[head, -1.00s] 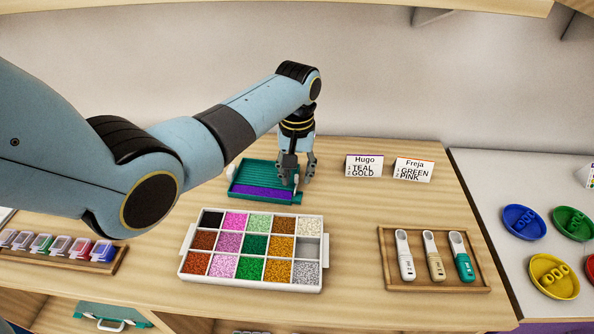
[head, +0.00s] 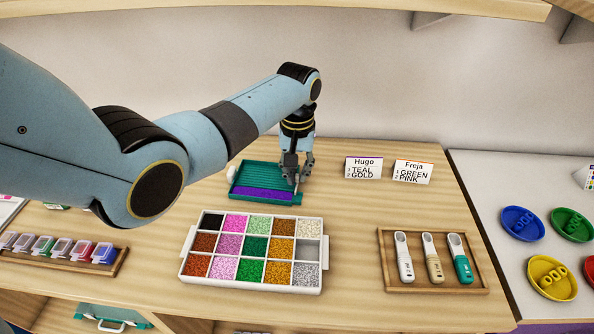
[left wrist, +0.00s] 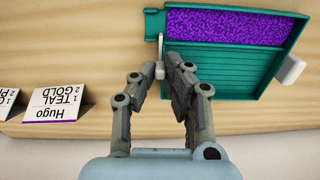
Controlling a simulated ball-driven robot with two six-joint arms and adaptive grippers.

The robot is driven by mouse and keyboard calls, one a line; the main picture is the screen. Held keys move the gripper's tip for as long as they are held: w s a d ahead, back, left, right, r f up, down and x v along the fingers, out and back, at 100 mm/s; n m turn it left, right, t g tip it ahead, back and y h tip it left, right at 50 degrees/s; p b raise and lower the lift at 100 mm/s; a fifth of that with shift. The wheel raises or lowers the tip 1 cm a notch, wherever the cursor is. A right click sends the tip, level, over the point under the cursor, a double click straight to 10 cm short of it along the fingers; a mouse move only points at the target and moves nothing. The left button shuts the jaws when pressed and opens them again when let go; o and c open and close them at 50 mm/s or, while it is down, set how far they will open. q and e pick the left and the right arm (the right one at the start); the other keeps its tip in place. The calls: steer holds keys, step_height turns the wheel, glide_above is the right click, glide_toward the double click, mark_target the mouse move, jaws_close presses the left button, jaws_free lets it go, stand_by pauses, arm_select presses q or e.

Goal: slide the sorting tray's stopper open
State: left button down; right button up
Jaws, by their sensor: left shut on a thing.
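The teal sorting tray (head: 262,172) lies on the table behind the bead box, with a band of purple beads (head: 262,194) along its near side. In the left wrist view the tray (left wrist: 217,58) has the purple beads (left wrist: 235,32) at the top. My left gripper (head: 297,182) points down at the tray's right end. In the left wrist view its fingers (left wrist: 160,75) are around the small pale stopper tab (left wrist: 160,68) at the tray's side, shut on it. The fingers partly hide the tab. My right gripper is in neither view.
A white box (head: 186,268) of coloured beads stands in front of the tray. Name cards for Hugo (head: 363,167) and Freja (head: 413,171) stand to the right. A wooden tray (head: 440,289) of scoops is at the front right. Table between cards and scoops is clear.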

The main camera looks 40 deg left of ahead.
mark_target(297, 174)
arm_select(q)
steer(key=c, duration=1.4)
jaws_free()
step_height(297, 174, up, 8)
steer(key=shift+f, duration=0.25)
